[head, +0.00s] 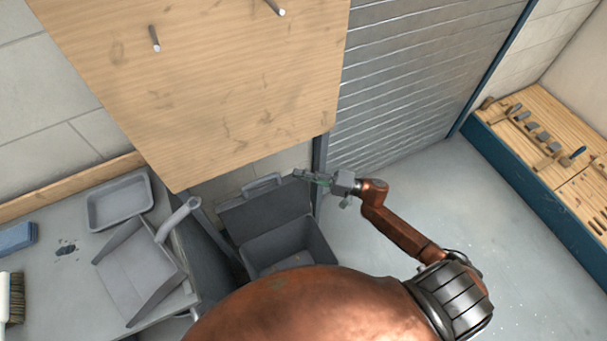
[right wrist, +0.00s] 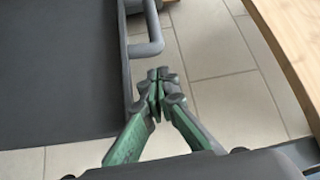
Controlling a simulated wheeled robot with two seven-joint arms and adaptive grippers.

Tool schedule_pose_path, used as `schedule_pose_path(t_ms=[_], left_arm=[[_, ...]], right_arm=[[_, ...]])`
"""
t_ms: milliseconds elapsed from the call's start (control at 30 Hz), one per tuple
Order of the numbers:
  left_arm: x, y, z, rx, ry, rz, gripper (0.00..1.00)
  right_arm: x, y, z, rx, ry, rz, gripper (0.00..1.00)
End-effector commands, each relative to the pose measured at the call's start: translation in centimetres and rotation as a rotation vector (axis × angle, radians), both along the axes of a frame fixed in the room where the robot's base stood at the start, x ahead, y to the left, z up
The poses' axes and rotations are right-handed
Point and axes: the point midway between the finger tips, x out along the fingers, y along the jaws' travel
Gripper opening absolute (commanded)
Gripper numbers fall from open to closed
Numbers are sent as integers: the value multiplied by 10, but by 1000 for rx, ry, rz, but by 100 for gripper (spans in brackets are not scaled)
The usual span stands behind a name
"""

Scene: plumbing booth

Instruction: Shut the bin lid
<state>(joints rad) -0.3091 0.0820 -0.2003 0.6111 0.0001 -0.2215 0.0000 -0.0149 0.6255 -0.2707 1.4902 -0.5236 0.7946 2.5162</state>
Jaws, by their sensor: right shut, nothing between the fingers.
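The grey bin (head: 318,243) stands on the floor below the wooden board, with its opening facing up. Its lid (head: 255,212) is raised and leans back, with a grey handle (head: 262,183) on its upper edge. In the right wrist view the lid (right wrist: 60,75) fills the left side as a dark panel, and the handle (right wrist: 152,45) is just beyond my fingertips. My right gripper (head: 303,176) is at the right of the lid's upper edge. In the right wrist view the right gripper (right wrist: 160,80) is shut and empty, beside the lid edge. My left gripper is out of view.
A wooden board (head: 220,85) with metal pegs hangs above the bin. A tool bench (head: 545,130) stands at right. The floor right of the bin is clear.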

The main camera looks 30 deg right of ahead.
Motion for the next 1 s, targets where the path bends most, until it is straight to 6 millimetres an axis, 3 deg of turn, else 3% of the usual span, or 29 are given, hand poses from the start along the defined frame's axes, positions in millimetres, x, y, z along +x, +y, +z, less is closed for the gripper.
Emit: schedule_pose_path(t_ms=[200, 400, 1000], left_arm=[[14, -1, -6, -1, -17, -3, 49], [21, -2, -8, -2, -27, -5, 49], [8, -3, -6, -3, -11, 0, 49]], right_arm=[[25, 29, 2, 0, -1, -1, 0], [37, 44, 3, 0, 0, 0, 0], [34, 55, 5, -2, -22, 16, 0]])
